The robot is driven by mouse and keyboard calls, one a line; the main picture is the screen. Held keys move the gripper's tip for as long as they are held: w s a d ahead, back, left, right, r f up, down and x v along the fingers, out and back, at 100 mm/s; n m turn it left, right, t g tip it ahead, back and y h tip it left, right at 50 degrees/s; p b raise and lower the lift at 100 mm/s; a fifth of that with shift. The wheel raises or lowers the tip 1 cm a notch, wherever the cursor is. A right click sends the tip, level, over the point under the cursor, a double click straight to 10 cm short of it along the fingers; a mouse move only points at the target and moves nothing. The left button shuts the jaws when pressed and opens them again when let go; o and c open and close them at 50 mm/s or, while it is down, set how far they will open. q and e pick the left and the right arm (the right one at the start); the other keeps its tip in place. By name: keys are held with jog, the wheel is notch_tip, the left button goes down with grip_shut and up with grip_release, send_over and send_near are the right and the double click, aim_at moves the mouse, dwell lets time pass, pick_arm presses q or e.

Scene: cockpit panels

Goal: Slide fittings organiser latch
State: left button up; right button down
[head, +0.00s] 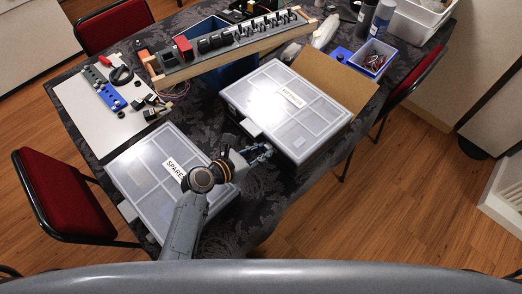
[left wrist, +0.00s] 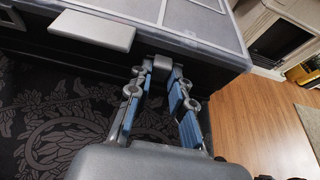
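The fittings organiser (head: 312,119) is a grey case with a clear, gridded lid and a white label, lying on the dark patterned cloth. Its near side also shows in the left wrist view (left wrist: 215,50). A small grey latch (left wrist: 162,67) sits on that side, just below the lid edge. My left gripper (head: 265,150) is at this side in the head view. In the left wrist view, its two blue-padded fingers (left wrist: 162,76) are apart, with the latch between their tips. I cannot tell whether either tip touches it. My right gripper is not in view.
A second organiser (head: 150,168), labelled SPARE, lies beneath and left of my left arm. A light grey handle-like piece (left wrist: 92,30) juts out left of the latch. A panel with switches (head: 225,45) stands behind. Red chairs (head: 68,190) stand around the table.

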pick_arm(q)
grip_shut()
jog(key=shift+s+d, duration=0.15)
jog(key=shift+s+d+r+p, duration=0.15)
jog(key=shift+s+d+p, duration=0.5)
jog(key=shift+p, duration=0.35)
jog(key=shift+s+d, duration=0.15)
jog(key=shift+s, duration=0.1)
jog(key=shift+f, duration=0.2)
jog(key=o, duration=0.9)
grip_release()
jog(key=shift+d, duration=0.1)
jog(key=shift+c, duration=0.2)
